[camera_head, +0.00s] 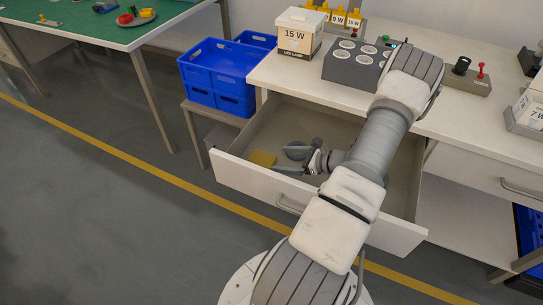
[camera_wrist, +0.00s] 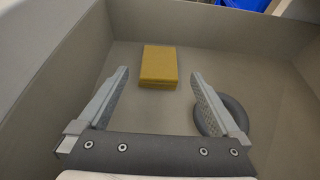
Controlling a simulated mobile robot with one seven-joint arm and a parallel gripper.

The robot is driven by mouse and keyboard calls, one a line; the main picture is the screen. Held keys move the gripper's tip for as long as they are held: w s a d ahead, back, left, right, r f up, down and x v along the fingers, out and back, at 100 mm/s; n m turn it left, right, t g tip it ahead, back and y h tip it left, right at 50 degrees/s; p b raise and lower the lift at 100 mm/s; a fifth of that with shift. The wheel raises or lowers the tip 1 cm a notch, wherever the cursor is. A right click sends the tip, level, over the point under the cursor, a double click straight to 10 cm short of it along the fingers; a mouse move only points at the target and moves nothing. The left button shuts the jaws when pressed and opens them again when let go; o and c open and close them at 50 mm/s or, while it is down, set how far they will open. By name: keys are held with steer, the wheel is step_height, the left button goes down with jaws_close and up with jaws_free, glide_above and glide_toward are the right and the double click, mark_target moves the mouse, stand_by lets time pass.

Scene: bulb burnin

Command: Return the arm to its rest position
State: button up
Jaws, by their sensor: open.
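My gripper (camera_head: 284,160) is inside the open drawer (camera_head: 248,176) of the white workbench, and my arm reaches down over the drawer's front. In the wrist view the two fingers of my gripper (camera_wrist: 160,78) are wide apart with nothing held between them. A yellow block (camera_wrist: 158,66) lies flat on the drawer floor beyond the fingertips. It also shows in the head view (camera_head: 263,158), just left of the gripper. A dark grey ring (camera_wrist: 238,113) lies on the drawer floor, partly hidden behind the right finger.
Blue crates (camera_head: 222,67) stand left of the drawer. On the bench are a 15 W lamp box (camera_head: 300,35), a grey block with round sockets (camera_head: 349,67) and a switch box (camera_head: 466,80). My arm passes close over the bench edge. The floor at left is clear.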

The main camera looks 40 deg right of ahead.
steer(key=shift+v, duration=0.8)
